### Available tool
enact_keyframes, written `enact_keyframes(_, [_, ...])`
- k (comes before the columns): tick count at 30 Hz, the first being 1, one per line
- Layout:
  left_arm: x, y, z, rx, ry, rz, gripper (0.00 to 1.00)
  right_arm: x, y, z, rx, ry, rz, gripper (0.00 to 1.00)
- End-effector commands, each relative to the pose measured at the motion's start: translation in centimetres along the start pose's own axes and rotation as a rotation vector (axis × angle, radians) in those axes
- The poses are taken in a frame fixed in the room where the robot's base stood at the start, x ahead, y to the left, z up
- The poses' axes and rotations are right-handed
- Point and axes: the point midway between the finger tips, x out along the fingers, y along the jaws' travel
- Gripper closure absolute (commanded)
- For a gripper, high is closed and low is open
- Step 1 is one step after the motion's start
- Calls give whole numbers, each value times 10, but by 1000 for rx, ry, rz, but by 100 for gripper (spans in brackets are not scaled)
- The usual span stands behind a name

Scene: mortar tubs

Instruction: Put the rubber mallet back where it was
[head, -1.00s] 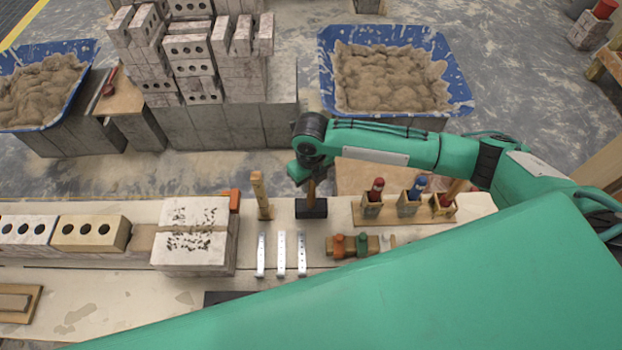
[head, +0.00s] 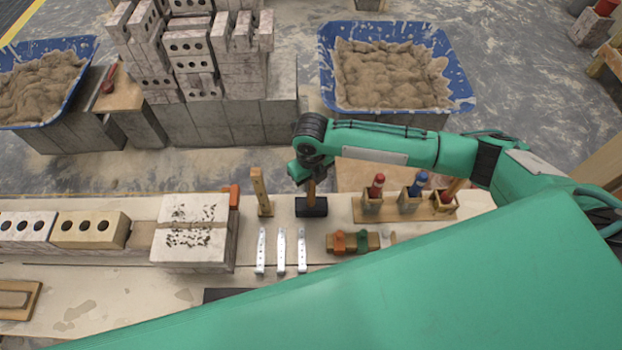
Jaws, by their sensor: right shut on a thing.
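The rubber mallet has a black head (head: 312,208) and a wooden handle pointing up. Its head is at the back part of the bench, between a wooden upright post (head: 261,192) and the rack of coloured-topped tools. My right gripper (head: 309,182) is above the head, shut on the mallet's handle; its fingers are small and partly hidden by the wrist. I cannot tell whether the mallet head touches the bench top. My left gripper is not in view.
A rack (head: 404,212) with red- and blue-topped tools stands just right of the mallet. Metal brackets (head: 281,250) lie in front. Blue mortar tubs (head: 327,66) stand beyond the bench. My green arm covers the lower right.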

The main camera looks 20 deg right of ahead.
Motion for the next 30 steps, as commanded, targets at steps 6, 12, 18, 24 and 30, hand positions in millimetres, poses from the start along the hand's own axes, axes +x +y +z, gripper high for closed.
enact_keyframes(6, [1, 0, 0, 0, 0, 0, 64, 2, 0, 0, 0, -1, 0, 100])
enact_keyframes(12, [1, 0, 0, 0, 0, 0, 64, 4, 0, 0, 0, -1, 1, 100])
enact_keyframes(18, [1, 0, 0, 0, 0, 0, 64, 5, 0, 0, 0, -1, 1, 53])
enact_keyframes(24, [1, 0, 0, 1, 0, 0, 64, 5, 0, 0, 0, -1, 0, 51])
enact_keyframes(30, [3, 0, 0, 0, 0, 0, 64, 0, 0, 0, -1, -1, 0, 51])
